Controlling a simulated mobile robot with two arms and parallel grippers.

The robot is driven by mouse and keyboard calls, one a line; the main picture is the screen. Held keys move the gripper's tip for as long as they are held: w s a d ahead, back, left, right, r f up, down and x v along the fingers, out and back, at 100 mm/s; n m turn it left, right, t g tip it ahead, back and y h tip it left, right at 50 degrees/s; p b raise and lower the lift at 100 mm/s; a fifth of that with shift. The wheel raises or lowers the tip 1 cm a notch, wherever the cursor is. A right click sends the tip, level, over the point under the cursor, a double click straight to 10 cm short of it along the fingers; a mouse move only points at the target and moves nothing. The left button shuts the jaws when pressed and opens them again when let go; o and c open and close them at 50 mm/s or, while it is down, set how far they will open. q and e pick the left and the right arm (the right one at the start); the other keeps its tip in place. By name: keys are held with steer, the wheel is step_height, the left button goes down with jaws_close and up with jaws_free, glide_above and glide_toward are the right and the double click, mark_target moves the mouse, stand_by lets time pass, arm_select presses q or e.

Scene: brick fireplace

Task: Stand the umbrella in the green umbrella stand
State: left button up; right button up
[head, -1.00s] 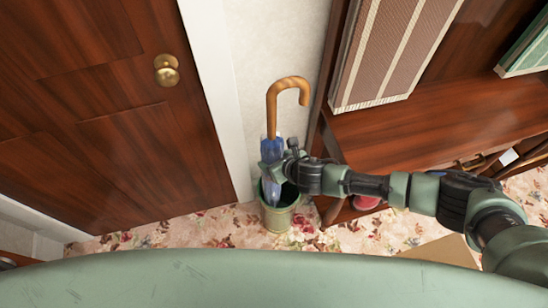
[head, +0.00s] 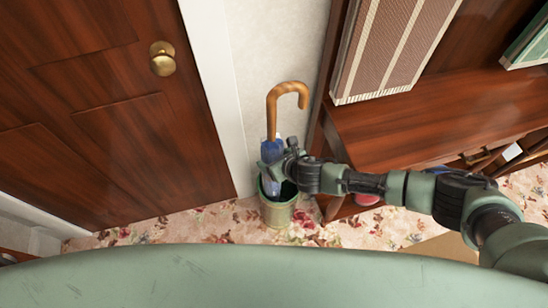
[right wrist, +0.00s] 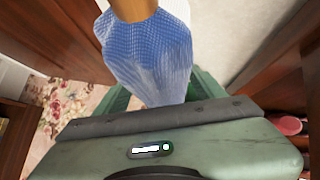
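The umbrella has a hooked wooden handle (head: 272,105) and a furled blue canopy. It stands nearly upright, with its lower part inside the green umbrella stand (head: 277,214) on the floor; its tip is hidden. My right gripper (head: 270,152) reaches in from the right, just above the stand's rim, and is shut on the canopy. In the right wrist view the blue canopy (right wrist: 150,60) rises in front of the gripper, with the wooden handle at the top edge. My left gripper is not in view.
A wooden door (head: 110,125) with a brass knob (head: 162,58) is at the left. Flowered carpet (head: 180,230) surrounds the stand.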

steer(key=shift+o, duration=1)
steer(key=shift+f, duration=0.1)
steer(key=p+v, duration=0.1)
steer(key=v, duration=0.7)
steer(key=shift+a, duration=0.1)
